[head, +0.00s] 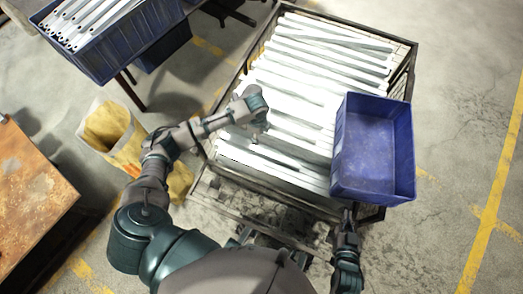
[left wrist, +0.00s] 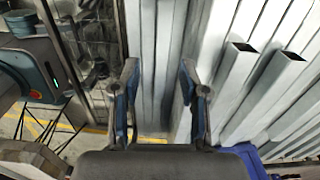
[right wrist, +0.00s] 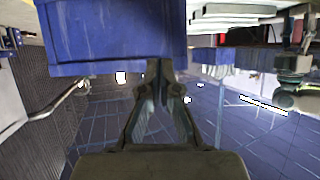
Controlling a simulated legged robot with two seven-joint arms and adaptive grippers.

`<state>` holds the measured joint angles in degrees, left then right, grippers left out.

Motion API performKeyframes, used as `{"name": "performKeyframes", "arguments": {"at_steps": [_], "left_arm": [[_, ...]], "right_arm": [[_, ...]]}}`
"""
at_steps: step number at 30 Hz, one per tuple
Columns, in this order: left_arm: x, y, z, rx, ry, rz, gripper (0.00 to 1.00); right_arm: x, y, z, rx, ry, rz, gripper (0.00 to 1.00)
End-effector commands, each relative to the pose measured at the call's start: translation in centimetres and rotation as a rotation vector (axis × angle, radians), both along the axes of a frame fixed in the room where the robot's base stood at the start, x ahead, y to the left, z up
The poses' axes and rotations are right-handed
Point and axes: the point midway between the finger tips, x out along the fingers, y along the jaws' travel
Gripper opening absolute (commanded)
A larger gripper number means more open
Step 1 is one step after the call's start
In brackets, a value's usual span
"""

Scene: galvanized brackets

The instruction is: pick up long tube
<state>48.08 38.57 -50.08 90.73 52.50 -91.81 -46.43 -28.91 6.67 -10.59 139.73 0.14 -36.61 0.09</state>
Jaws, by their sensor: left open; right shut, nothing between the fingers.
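Long tubes (head: 300,75), pale galvanized metal, lie side by side in a layered stack in a wire-sided crate in the head view. My left gripper (head: 262,132) is over the left part of the stack. In the left wrist view the left gripper (left wrist: 159,75) is open, with grey tubes (left wrist: 170,40) behind and between its fingers. Two square hollow tube ends (left wrist: 240,47) show to its right. I cannot tell whether the fingers touch a tube. My right gripper (head: 347,215) is at the crate's near right corner. In the right wrist view the right gripper (right wrist: 163,68) is shut and empty.
A blue bin (head: 375,150) sits on the right part of the tubes, just beyond my right gripper. Another blue bin (head: 95,60) with metal parts stands at upper left. A yellowish sack (head: 110,130) and a rusty table (head: 30,190) are at left. Floor at right is clear.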

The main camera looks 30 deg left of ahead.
Motion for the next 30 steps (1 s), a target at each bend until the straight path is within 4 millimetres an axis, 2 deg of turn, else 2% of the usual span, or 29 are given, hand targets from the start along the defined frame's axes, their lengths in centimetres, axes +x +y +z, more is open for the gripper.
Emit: {"name": "performKeyframes", "arguments": {"at_steps": [2,5,12,18,22,30], "left_arm": [[0.1,0.2,-0.2,0.007,0.01,-0.019,0.44],[0.0,0.3,-1.6,0.008,0.016,-0.023,0.44],[0.1,0.4,-6.7,0.004,0.016,-0.02,0.44],[0.1,0.3,-10.3,0.005,0.015,-0.02,0.44],[0.2,0.2,-11.4,0.005,0.011,-0.02,0.44],[0.3,0.2,-12.8,0.005,0.01,-0.019,0.44]], "right_arm": [[0.2,0.1,0.6,0.011,-0.036,0.001,0.0],[1.0,0.5,1.8,0.033,-0.12,0.003,0.0],[2.7,1.7,5.8,0.117,-0.418,0.009,0.0],[2.5,2.1,9.2,0.19,-0.655,0.009,0.0],[2.1,2.0,10.7,0.222,-0.758,0.008,0.0],[1.3,1.9,12.2,0.258,-0.875,0.005,0.0]]}}
